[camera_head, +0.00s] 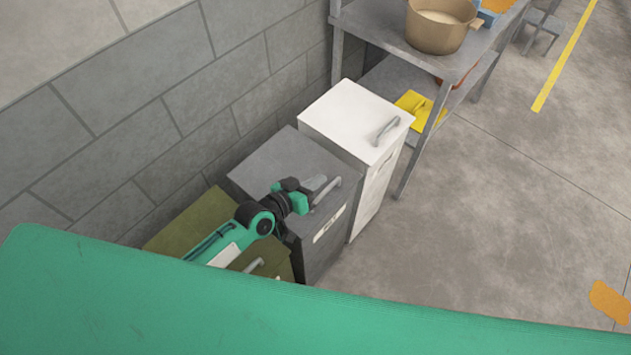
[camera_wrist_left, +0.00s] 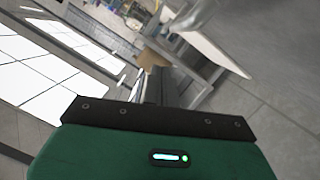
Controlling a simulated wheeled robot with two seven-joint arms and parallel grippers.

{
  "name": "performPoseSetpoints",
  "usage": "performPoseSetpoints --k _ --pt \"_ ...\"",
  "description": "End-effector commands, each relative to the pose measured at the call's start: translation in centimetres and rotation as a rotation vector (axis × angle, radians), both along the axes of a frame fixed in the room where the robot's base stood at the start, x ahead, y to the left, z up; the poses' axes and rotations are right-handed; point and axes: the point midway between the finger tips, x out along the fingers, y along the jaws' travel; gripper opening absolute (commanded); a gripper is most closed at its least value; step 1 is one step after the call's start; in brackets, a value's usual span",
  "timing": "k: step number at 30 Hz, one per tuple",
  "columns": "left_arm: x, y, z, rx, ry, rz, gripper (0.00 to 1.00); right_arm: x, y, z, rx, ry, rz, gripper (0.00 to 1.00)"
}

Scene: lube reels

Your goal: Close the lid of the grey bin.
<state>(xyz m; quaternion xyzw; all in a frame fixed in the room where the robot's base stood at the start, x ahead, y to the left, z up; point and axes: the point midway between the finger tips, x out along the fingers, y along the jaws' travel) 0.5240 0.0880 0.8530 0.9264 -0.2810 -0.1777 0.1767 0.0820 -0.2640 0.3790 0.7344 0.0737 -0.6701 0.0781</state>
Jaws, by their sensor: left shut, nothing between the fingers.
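The grey bin (camera_head: 283,155) stands against the block wall between an olive bin and a white bin. Its lid looks flat on top, with a handle (camera_head: 327,191) at the front edge and a pale label on the front. My left gripper (camera_head: 316,188) is over the front part of the lid, close beside the handle. Its fingers are shut with nothing between them. I cannot tell whether they touch the lid. My forearm hides part of the bin's left side. In the left wrist view my gripper's body fills the bottom. My right gripper is not in view.
The white bin (camera_head: 345,113) stands close on the right and the olive bin (camera_head: 187,221) on the left, both with lids down. A metal table (camera_head: 384,38) holding a brown pot (camera_head: 437,27) is beyond. The floor at right is mostly clear.

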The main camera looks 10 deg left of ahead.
Motion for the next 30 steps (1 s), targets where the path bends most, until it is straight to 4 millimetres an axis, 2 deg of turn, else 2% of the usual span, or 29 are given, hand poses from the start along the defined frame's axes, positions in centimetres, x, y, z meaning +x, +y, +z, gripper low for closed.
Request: performPoseSetpoints --k 1,7,9,18,24,30 --pt "0.2 0.0 1.0 0.000 -0.001 0.000 0.00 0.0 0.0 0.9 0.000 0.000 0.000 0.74" --pt "1.2 0.1 4.1 0.001 -0.002 0.001 0.00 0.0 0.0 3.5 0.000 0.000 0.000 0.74" --pt "-0.2 0.9 3.3 0.001 0.001 0.001 0.00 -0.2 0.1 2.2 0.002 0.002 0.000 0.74" --pt "-4.9 4.0 4.8 0.002 0.000 0.002 0.00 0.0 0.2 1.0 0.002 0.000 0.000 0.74" --pt "-6.6 5.1 5.4 0.000 0.001 0.002 0.00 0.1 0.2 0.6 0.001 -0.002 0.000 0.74" --pt "-7.0 5.4 5.7 0.001 0.000 0.002 0.00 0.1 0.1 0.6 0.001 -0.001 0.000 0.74"
